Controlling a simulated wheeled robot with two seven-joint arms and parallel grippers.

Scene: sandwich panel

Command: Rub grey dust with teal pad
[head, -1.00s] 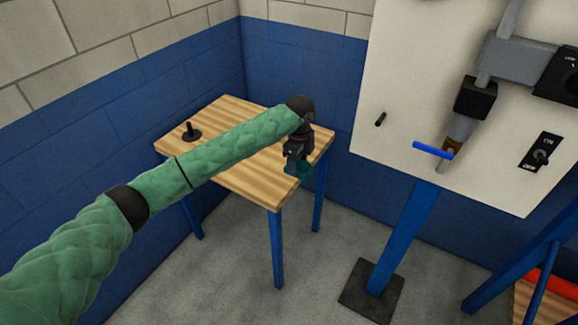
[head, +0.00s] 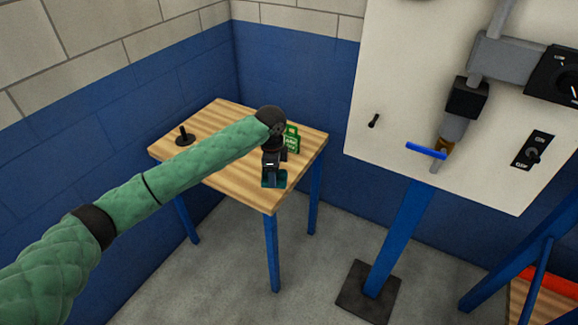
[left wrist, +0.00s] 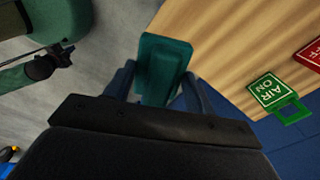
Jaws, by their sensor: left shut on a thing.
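The teal pad (head: 274,182) is held in my left gripper (head: 272,172) at the near right part of the wooden table (head: 235,180). In the left wrist view the pad (left wrist: 165,62) sits between the two fingers, with the table's edge beside it. My left gripper is shut on the pad. I cannot tell whether the pad touches the tabletop. I cannot make out any grey dust; the arm hides part of the table.
A red tag (left wrist: 309,54) shows in the left wrist view. A black peg (head: 185,136) is at the table's left. A pale panel (head: 400,110) with a blue lever (head: 426,151) stands right.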

